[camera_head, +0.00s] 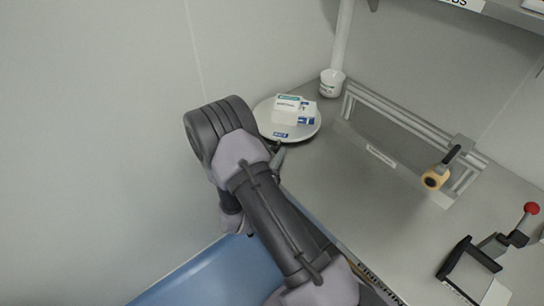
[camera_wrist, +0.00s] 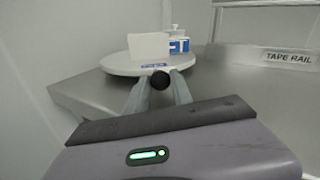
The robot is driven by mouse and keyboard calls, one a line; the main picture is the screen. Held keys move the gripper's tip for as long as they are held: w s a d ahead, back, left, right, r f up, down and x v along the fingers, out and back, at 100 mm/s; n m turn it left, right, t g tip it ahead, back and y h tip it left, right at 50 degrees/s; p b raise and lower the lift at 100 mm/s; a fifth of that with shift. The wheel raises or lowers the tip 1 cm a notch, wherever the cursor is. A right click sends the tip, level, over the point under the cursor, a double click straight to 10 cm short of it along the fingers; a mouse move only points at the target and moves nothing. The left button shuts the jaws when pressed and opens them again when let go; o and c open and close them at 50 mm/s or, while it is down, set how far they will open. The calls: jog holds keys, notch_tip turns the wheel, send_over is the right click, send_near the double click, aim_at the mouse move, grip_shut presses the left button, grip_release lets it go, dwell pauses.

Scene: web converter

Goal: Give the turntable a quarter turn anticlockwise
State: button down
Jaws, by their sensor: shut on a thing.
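The turntable (camera_head: 306,131) is a round pale disc at the back left corner of the grey bench. It also shows in the wrist view (camera_wrist: 118,66). A white box and blue-and-white items (camera_head: 290,104) stand on it, and a blue label is on its near edge. A round black knob (camera_wrist: 160,80) is at the near rim of the turntable. My gripper (camera_head: 277,151) reaches the near side of the turntable; in the wrist view its two grey fingers close on the knob from both sides. My arm hides part of the near left side in the head view.
A white cup (camera_head: 332,83) stands behind the turntable by a white post. The tape rail (camera_head: 400,120) runs along the back, with a yellow roll (camera_head: 435,178) on the right. A red-knobbed lever device (camera_head: 495,248) stands at front right. The bench middle is clear.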

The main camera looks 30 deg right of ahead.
dwell(0.3)
jog(key=c, duration=1.1)
grip_release()
jog(key=p+v, duration=0.3)
jog(key=v, duration=1.4)
jog(key=shift+a, duration=0.25)
